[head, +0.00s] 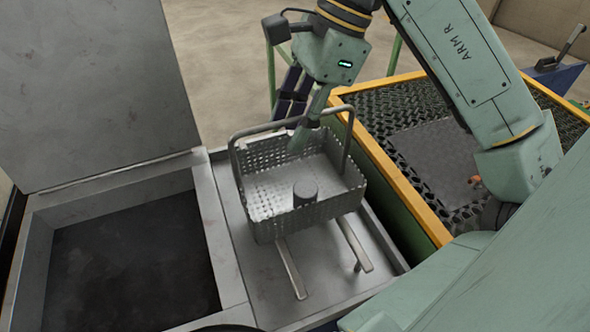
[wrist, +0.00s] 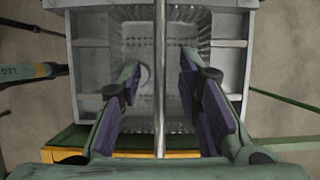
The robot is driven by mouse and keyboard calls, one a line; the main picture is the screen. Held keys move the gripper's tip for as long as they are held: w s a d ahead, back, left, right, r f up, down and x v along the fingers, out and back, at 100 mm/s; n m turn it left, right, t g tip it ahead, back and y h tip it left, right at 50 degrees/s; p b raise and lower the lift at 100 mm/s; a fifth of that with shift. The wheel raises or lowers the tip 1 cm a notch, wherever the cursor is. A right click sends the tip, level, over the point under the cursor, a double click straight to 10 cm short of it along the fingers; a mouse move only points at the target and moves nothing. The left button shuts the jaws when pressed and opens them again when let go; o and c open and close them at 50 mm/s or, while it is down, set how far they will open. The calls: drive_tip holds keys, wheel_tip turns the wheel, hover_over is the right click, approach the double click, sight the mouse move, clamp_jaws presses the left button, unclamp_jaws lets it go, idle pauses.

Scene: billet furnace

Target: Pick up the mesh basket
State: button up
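The mesh basket (head: 272,212) is a perforated grey metal box with a tall arched handle (head: 238,138). It sits upright over a grey metal ledge (head: 325,285), with two bars (head: 352,243) showing below it. My gripper (head: 292,120) reaches down at the handle from above, one finger showing inside the arch. In the wrist view my gripper (wrist: 157,70) is open, with its purple-padded fingers on either side of the handle bar (wrist: 160,100). Gaps show between both fingers and the bar. The basket (wrist: 160,35) also shows below the fingers.
A short grey cylinder (head: 305,192) is in the basket. A dark open pit (head: 135,262) with a raised lid (head: 90,95) lies to the left. A yellow-edged grating table (head: 385,165) stands close on the right, with a flat grey plate (head: 435,150) on it.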

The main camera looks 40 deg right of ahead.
drive_tip(key=shift+c, duration=0.4)
clamp_jaws()
idle(0.8)
